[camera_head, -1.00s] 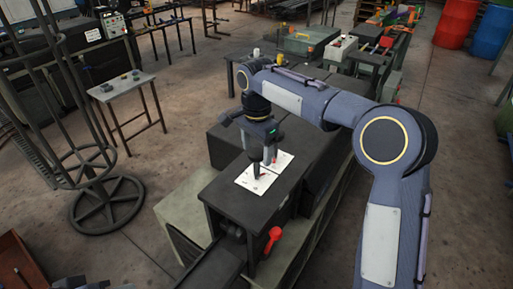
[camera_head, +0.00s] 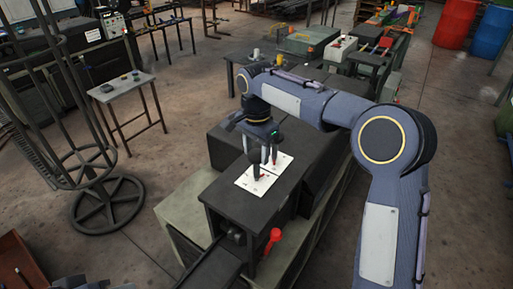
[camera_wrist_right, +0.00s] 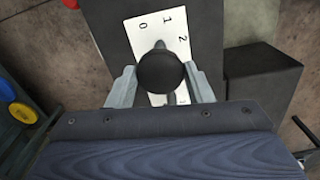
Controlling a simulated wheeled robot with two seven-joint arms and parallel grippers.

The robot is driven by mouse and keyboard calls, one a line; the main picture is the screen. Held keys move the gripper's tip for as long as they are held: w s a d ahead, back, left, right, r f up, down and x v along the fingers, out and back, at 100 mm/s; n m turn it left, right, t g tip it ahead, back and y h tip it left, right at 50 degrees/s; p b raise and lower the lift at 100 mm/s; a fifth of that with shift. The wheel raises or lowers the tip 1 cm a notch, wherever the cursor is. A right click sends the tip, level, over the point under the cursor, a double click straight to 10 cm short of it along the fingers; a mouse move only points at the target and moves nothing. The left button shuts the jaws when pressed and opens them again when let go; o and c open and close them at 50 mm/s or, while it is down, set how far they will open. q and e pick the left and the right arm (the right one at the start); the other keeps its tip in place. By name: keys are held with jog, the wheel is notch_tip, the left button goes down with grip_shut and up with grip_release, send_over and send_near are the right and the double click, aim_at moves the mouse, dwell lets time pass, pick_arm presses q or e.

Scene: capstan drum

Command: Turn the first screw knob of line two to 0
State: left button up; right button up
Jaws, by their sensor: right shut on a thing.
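A black round screw knob (camera_wrist_right: 165,72) stands over a white dial plate (camera_wrist_right: 145,42) in the right wrist view. The printed figures 0, 1 and 2 show on the plate beyond the knob. My right gripper (camera_wrist_right: 162,80) has one grey finger on each side of the knob and is shut on it. In the head view my right gripper (camera_head: 264,153) points down over the white plates (camera_head: 247,186) on the dark machine top. The knob's pointer is hidden, so its setting cannot be read. My left gripper is not in view.
A red-handled lever (camera_head: 274,237) sticks out at the machine's front. A small side table (camera_head: 125,88) and a round-based metal stand (camera_head: 107,205) are to the left, with bare floor between.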

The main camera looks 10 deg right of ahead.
jog(key=n+p, duration=0.1)
jog(key=n, duration=0.1)
jog(key=shift+r+n, duration=0.15)
jog(key=shift+n, duration=0.15)
jog(key=n+p, duration=0.2)
jog(key=n, duration=0.1)
jog(key=shift+n, duration=0.3)
jog(key=n+p, duration=0.2)
jog(key=n, duration=0.4)
jog(key=n+p, duration=0.1)
jog(key=n, duration=0.3)
jog(key=n+p, duration=0.1)
jog(key=n, duration=0.2)
jog(key=shift+n, duration=0.3)
jog(key=n+p, duration=0.1)
jog(key=n, duration=0.2)
jog(key=shift+n, duration=0.3)
jog(key=n+p, duration=0.1)
jog(key=n, duration=0.2)
jog(key=shift+n, duration=0.4)
jog(key=n, duration=0.4)
jog(key=shift+w, duration=0.1)
jog(key=n, duration=0.5)
jog(key=shift+n, duration=0.4)
jog(key=n, duration=0.4)
jog(key=shift+n, duration=0.3)
jog(key=n, duration=0.4)
jog(key=shift+n, duration=0.4)
